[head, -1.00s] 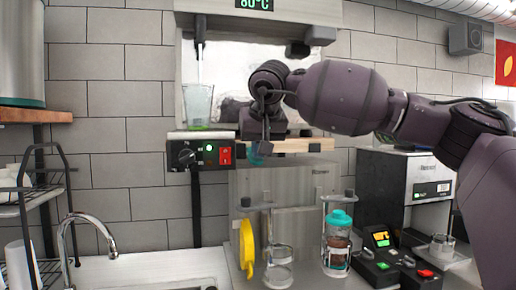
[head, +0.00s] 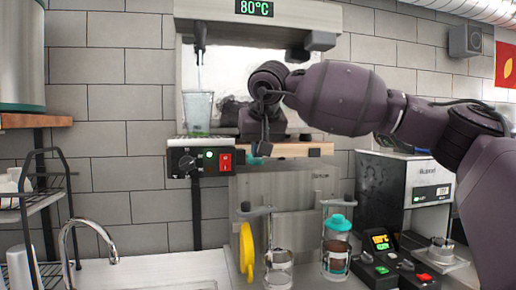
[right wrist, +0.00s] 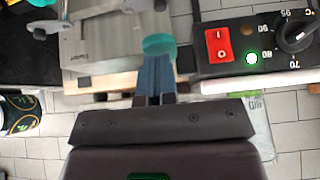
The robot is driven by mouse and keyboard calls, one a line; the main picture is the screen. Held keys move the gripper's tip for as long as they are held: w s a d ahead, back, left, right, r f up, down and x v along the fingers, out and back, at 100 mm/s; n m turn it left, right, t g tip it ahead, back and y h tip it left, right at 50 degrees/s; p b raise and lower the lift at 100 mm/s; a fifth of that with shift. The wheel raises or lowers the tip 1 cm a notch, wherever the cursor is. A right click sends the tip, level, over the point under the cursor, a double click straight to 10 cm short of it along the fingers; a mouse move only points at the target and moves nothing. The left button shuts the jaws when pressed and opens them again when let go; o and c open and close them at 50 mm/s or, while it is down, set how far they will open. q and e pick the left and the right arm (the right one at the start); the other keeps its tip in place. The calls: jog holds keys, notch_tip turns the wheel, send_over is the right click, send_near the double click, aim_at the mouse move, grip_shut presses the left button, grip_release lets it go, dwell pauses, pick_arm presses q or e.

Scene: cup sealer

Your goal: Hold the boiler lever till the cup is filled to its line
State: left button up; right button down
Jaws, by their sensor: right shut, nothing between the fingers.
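The boiler (head: 258,14) has an 80°C display at its top. A clear cup (head: 198,112) stands upright on its ledge under the left spout (head: 200,38), and a thin stream runs into the cup. The cup's line and exact level are hard to make out. A teal knob (right wrist: 159,45), seemingly the lever's end, lies right at the tips of my right gripper (right wrist: 155,75). The gripper is shut with nothing between its fingers; it also shows in the head view (head: 265,138), right of the cup. Whether it touches the knob is unclear. My left gripper is out of view.
A control panel (head: 201,161) with a dial, green light and red switch sits below the cup. Below are a hanging yellow item (head: 247,248), a glass jar (head: 279,268) and a teal-lidded jar (head: 337,245). A faucet (head: 88,228) is at left, a grinder-like machine (head: 405,190) at right.

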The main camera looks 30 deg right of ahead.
jog(key=v, duration=1)
jog(key=shift+s+r+b, duration=0.2)
jog(key=shift+r+b, duration=0.1)
jog(key=shift+a, duration=0.15)
jog(key=shift+s, duration=0.1)
dwell(1.2)
